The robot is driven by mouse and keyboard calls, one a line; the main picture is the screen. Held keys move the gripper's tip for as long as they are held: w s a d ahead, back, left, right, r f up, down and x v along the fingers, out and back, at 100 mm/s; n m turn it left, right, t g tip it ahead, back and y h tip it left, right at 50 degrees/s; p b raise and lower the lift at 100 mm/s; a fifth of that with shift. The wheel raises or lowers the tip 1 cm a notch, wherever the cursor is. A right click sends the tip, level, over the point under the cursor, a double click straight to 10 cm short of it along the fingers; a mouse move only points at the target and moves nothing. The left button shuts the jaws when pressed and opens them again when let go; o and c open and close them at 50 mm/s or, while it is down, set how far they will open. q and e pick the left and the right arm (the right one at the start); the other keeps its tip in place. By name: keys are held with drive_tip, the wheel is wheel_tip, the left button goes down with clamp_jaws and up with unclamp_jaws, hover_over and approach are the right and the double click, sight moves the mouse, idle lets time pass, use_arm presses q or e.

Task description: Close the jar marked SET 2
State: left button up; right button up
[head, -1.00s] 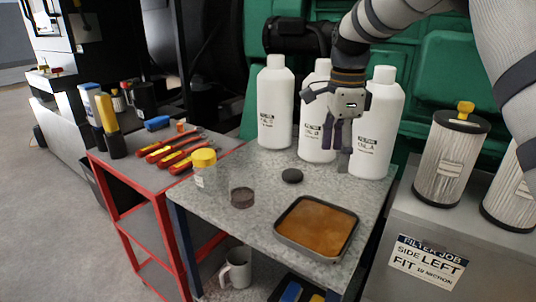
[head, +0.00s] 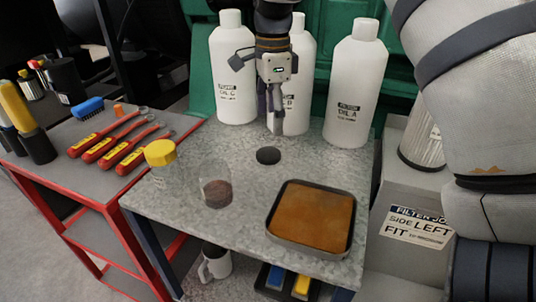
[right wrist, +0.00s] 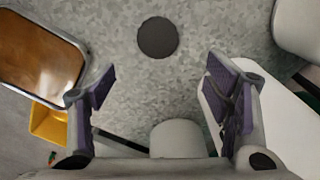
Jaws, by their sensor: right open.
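A clear open jar (head: 215,188) with dark contents stands on the grey speckled table (head: 190,215), left of the tray. A second clear jar with a yellow lid (head: 160,153) stands to its left. I cannot read a SET marking on either jar. A loose dark round lid (head: 268,155) lies flat on the table behind the open jar; it also shows in the right wrist view (right wrist: 158,38). My right gripper (head: 273,122) points down above the table just behind the lid. In the right wrist view its fingers (right wrist: 160,82) are spread and empty. My left gripper is out of view.
Three white bottles stand at the back: left (head: 234,75), middle (head: 294,95) and right (head: 355,85), the middle one close behind my gripper. A tray of amber liquid (head: 312,217) sits front right. A red cart (head: 95,200) with red-yellow tools adjoins on the left.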

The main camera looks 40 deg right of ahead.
sight(271, 152)
wheel_tip(271, 152, down, 3)
drive_tip(key=shift+f, duration=0.15)
drive_tip(key=f, duration=0.5)
drive_tip(key=shift+a+f, duration=0.1)
drive_tip(key=shift+a, duration=0.15)
drive_tip(key=c, duration=0.8)
